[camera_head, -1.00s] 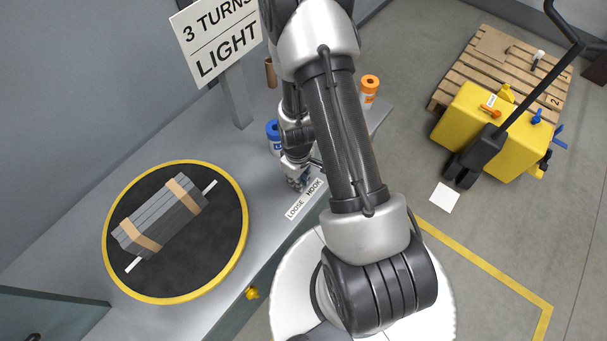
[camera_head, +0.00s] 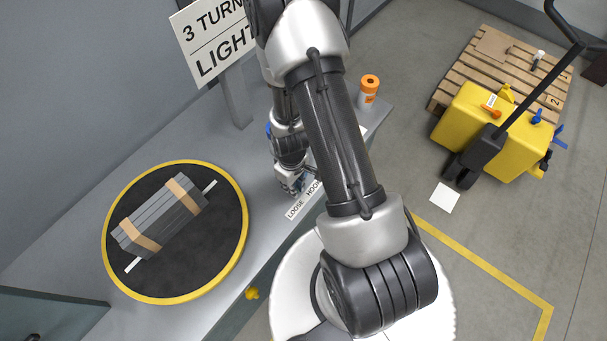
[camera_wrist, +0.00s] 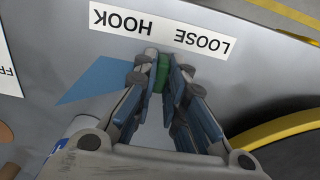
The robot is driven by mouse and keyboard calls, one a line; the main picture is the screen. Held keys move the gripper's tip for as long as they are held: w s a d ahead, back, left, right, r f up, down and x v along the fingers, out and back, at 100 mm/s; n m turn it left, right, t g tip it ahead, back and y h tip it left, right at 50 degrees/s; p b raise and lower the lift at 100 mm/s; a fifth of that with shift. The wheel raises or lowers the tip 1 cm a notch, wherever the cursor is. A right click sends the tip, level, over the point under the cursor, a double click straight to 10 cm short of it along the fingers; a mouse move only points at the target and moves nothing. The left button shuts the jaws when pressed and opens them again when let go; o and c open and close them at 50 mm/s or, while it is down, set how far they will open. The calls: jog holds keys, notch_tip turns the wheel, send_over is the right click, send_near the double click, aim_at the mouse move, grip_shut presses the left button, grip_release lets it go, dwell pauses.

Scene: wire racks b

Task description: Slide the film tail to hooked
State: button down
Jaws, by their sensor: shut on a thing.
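My gripper (camera_wrist: 163,76) is shut on a small green piece, the film tail (camera_wrist: 163,72), just below the white LOOSE HOOK label (camera_wrist: 165,27) in the wrist view. The label reads upside down there, and the fingertips sit near the gap between its two words. A flat blue patch (camera_wrist: 98,80) lies on the bench to the left of the fingers. In the head view my gripper (camera_head: 291,188) is low over the bench beside the label (camera_head: 297,209); the green piece cannot be made out there.
A yellow-rimmed turntable (camera_head: 245,215) carries a strapped grey bundle (camera_head: 160,215) on the left. A sign (camera_head: 215,45) stands behind, and an orange roll (camera_head: 368,90) is at the bench's far end.

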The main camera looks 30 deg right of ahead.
jog(key=shift+s+a, duration=0.3)
jog(key=shift+a, duration=0.45)
jog(key=shift+s+a, duration=0.25)
jog(key=shift+a, duration=0.6)
jog(key=shift+s+a, duration=0.2)
jog(key=shift+a, duration=0.1)
jog(key=c, duration=1.4)
grip_release()
jog(key=shift+c, duration=0.2)
jog(key=shift+r, duration=0.15)
jog(key=shift+r+p, duration=1.95)
jog(key=shift+r, duration=0.9)
jog(key=shift+w, duration=0.1)
